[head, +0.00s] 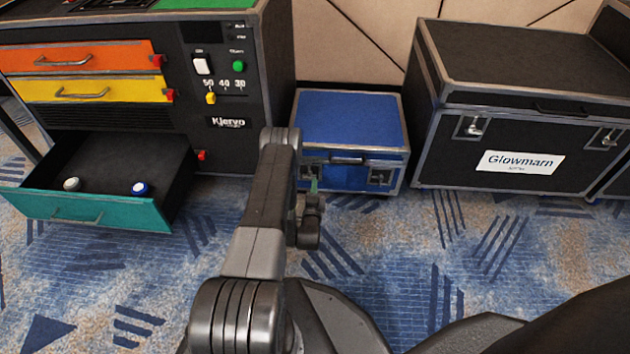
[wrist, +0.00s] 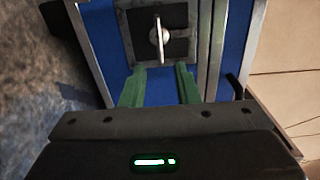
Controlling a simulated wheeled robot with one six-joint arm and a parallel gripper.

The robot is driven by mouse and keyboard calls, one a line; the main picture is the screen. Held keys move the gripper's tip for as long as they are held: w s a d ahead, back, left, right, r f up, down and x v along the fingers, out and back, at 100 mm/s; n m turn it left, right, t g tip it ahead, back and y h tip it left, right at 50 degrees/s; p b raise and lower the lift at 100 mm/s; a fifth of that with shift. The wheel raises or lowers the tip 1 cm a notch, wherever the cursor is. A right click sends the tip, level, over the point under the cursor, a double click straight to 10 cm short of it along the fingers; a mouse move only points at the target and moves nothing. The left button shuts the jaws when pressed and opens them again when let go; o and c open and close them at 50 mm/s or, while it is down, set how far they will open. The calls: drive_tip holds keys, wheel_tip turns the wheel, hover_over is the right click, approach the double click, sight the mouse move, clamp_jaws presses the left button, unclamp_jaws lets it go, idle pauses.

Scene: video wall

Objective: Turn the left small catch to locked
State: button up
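The small blue case (head: 350,120) stands on the carpet at the centre of the head view. Its left catch is mostly hidden there behind my arm and gripper (head: 312,190). In the wrist view this catch shows as a silver turn piece (wrist: 159,38) on a dark square plate (wrist: 178,49); the piece lies nearly upright in that picture. My gripper (wrist: 160,68) is open, its two green fingers apart with nothing between them. The fingertips are just short of the catch plate, roughly in line with the turn piece. The right catch (head: 380,177) shows in the head view.
A black handle (head: 347,160) sits between the catches. A large black Glowmarn case (head: 530,60) stands to the right. On the left is a cabinet with an open teal drawer (head: 90,209) holding two small round things. Carpet in front is clear.

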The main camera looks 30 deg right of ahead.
sight(309, 176)
drive_tip(key=p+v, duration=0.2)
drive_tip(key=v, duration=0.7)
drive_tip(key=shift+s+p, duration=0.3)
drive_tip(key=shift+s, duration=0.1)
drive_tip(key=shift+a, duration=0.15)
drive_tip(key=b+x, duration=0.4)
drive_tip(key=x, duration=1)
drive_tip(key=shift+b, duration=0.35)
drive_tip(key=shift+a, duration=0.15)
